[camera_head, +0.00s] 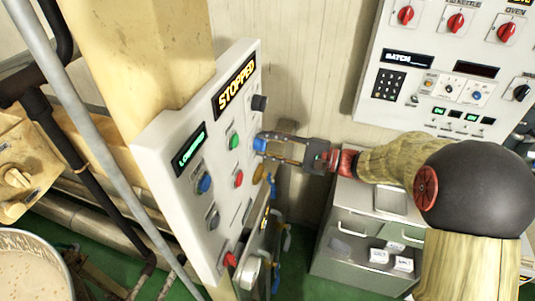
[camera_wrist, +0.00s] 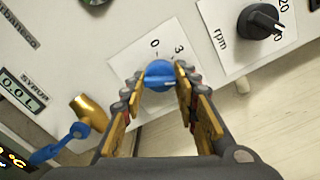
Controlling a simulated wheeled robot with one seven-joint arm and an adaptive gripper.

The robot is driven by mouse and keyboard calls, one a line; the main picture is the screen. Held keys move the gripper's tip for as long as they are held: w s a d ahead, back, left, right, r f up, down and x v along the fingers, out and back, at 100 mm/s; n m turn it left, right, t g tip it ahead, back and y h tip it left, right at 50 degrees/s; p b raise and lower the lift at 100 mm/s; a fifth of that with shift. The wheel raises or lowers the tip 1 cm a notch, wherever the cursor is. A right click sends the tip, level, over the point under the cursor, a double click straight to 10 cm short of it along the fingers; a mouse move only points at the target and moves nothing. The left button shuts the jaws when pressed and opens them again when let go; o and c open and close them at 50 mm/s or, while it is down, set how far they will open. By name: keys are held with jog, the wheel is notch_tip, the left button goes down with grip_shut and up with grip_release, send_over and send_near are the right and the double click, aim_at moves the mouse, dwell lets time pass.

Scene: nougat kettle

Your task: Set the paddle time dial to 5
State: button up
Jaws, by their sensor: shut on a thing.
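A blue dial (camera_head: 259,144) sits on the front of the white panel with the "STOPPED" display. In the wrist view the dial (camera_wrist: 158,72) has a white plate behind it with the numbers 0 and 3 readable. A pale pointer line on the knob seems to point rightward, past the 3. The rest of the scale is hidden by my fingers, and no name label is readable. My gripper (camera_head: 268,146) has its two fingers on either side of the knob, shut on it. In the wrist view my gripper (camera_wrist: 157,92) reaches up to the dial from below.
A black rpm knob (camera_wrist: 262,20) is to the right of the dial. A brass spout with a blue lever (camera_wrist: 75,132) is at lower left. The white panel (camera_head: 165,130) also carries green, red and blue buttons. A grey cabinet (camera_head: 350,250) stands below my arm.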

jog(key=shift+n+b, duration=0.7)
jog(key=o, duration=1.2)
jog(key=shift+c, duration=0.2)
jog(key=v, duration=1.2)
